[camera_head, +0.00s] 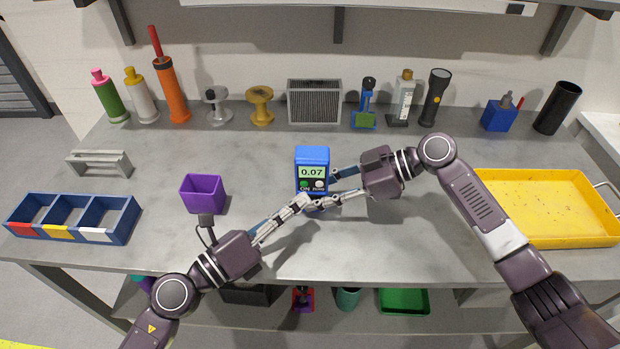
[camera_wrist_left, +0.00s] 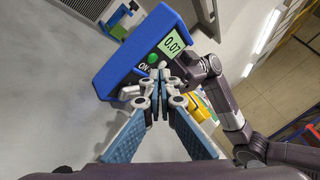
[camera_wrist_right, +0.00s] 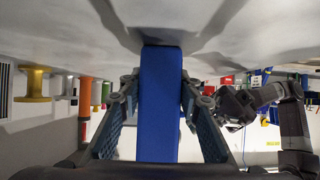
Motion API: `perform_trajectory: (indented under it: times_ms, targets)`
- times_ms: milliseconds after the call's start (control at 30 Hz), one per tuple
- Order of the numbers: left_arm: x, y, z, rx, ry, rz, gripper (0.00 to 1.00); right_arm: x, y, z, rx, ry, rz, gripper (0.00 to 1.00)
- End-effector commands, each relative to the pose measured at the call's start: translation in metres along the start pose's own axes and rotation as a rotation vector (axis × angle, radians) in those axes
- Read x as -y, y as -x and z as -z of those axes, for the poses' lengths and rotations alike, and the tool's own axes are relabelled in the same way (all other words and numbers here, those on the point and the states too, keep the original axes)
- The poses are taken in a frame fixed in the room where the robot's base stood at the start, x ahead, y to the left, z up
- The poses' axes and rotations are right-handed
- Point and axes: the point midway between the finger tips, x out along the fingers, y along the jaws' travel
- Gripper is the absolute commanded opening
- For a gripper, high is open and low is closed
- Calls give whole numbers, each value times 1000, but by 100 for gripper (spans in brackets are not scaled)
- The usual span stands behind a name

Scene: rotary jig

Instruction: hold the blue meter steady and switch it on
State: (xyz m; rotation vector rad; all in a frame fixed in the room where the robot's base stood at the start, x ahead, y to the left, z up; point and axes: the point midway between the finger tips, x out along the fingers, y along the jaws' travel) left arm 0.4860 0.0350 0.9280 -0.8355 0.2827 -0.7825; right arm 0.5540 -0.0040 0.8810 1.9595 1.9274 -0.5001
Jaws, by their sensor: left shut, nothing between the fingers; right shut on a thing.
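The blue meter (camera_head: 312,155) stands upright in the middle of the table, its display reading 0.07. A green button and a white button sit below the display, with lettering that includes "ON". My right gripper (camera_head: 334,189) is shut on the meter from the right; in the right wrist view the meter's blue side (camera_wrist_right: 160,100) fills the space between the fingers. My left gripper (camera_head: 304,202) is shut and empty, its fingertips at the meter's lower front. In the left wrist view the left fingertips (camera_wrist_left: 160,80) are close to the buttons; I cannot tell whether they touch.
A purple cup (camera_head: 203,193) stands left of the meter, near my left arm. A blue divided bin (camera_head: 122,222) is at the far left, a yellow tray (camera_head: 540,181) at the right. Bottles, spools, a grey vent box (camera_head: 314,101) and a flashlight (camera_head: 436,97) line the back.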

Motion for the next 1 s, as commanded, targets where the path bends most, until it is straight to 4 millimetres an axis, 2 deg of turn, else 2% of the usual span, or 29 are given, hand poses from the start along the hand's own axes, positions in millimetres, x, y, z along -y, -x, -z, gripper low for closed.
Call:
perform_trajectory:
  times_ms: [433,800,833,1000]
  targets:
    - [23,32,24,-1,2,0,0,0,0,-1,1,-1,-1,18]
    - [27,37,27,0,-1,0,0,0,0,0,1,-1,0,18]
    - [27,37,27,0,-1,0,0,0,0,0,1,0,0,34]
    - [27,37,27,0,0,0,0,0,0,0,1,0,-1,52]
